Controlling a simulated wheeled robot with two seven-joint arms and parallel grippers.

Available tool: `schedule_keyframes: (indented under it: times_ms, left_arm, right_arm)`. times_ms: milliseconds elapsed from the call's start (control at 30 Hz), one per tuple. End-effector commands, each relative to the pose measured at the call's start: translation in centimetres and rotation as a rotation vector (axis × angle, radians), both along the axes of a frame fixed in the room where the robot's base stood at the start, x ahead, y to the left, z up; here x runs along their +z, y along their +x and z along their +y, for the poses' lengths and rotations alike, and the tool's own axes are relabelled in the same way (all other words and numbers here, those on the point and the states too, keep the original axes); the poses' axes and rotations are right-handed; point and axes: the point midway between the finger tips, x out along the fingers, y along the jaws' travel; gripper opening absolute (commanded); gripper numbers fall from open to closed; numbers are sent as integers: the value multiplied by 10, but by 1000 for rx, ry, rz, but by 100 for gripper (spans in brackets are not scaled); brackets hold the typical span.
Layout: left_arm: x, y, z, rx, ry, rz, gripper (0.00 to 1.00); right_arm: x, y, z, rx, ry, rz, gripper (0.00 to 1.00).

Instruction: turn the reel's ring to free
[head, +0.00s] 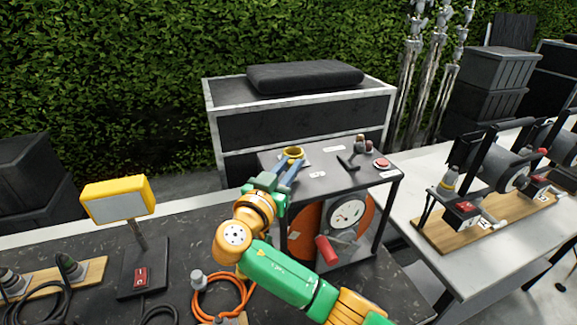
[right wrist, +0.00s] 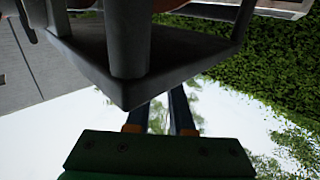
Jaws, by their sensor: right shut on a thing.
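The reel is an orange drum (head: 304,225) in a dark frame with a flat grey top plate (head: 325,160). A yellow ring (head: 293,151) stands at the left rear of that plate, with small white labels near it. My right gripper (head: 291,163) reaches up from the front left, its blue fingers shut on the ring. In the right wrist view the fingers (right wrist: 160,112) run behind the dark plate corner (right wrist: 130,90), which hides their tips and the ring. The label wording is too small to read. My left gripper is not in view.
The top plate also carries a black lever (head: 348,162) and a red button (head: 382,163). A dial (head: 347,214) and red handle (head: 326,250) are on the reel's front. A white table (head: 420,200) stands right.

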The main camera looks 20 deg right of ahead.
Motion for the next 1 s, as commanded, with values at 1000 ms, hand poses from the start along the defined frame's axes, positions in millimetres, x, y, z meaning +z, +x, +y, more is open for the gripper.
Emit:
schedule_keyframes:
  times_ms: [1000]
  left_arm:
    - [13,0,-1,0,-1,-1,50]
  right_arm:
    - [4,-7,-42,621,-4,-2,0]
